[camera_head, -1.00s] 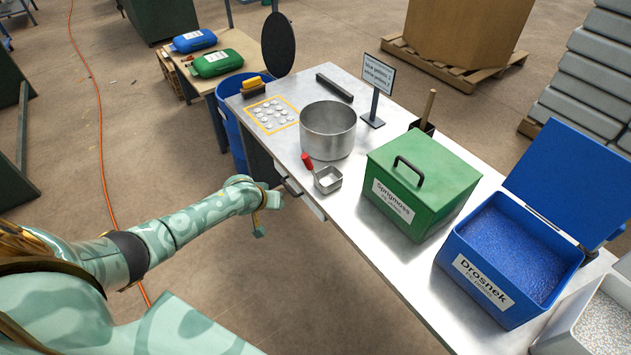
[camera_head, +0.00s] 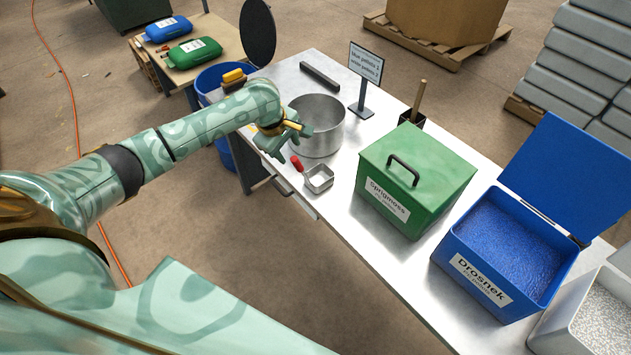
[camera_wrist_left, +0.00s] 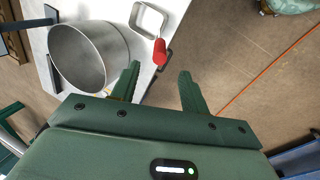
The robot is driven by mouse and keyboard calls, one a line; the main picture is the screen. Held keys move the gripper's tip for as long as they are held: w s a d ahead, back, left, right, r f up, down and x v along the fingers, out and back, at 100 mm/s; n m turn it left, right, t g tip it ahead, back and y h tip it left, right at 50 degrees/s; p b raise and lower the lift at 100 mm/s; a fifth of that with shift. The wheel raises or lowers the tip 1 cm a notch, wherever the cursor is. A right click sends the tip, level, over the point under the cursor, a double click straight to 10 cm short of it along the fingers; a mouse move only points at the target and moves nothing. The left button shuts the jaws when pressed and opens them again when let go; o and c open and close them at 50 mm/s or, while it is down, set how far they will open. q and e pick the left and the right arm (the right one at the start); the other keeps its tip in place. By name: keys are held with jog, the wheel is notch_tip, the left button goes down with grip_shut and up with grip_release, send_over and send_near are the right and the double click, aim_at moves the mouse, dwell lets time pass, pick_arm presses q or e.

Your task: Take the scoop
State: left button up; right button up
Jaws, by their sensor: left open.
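The scoop is a small square metal pan (camera_head: 319,179) with a red handle (camera_head: 296,163). It lies on the metal table near its front edge, with the handle toward the left. In the left wrist view the red handle (camera_wrist_left: 160,52) is ahead of the fingers, and the square pan (camera_wrist_left: 148,18) is beyond it. My left gripper (camera_head: 286,148) is open and empty, above the table edge close to the handle; it also shows in the left wrist view (camera_wrist_left: 158,78). The fingers appear apart from the handle. My right gripper is not in view.
A steel pot (camera_head: 325,140) stands right behind the scoop, close to my left gripper. A green lidded box (camera_head: 432,190) stands to the right, then an open blue bin (camera_head: 480,283). A sign (camera_head: 365,66) stands behind. A drawer handle (camera_head: 262,183) juts below the table edge.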

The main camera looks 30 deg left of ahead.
aim_at(293, 157)
pick_arm(q)
jog(key=b+x, duration=0.3)
jog(key=x, duration=0.3)
jog(key=shift+w+d+f, duration=0.15)
jog(key=shift+f, duration=0.2)
jog(key=shift+r, duration=0.1)
grip_shut()
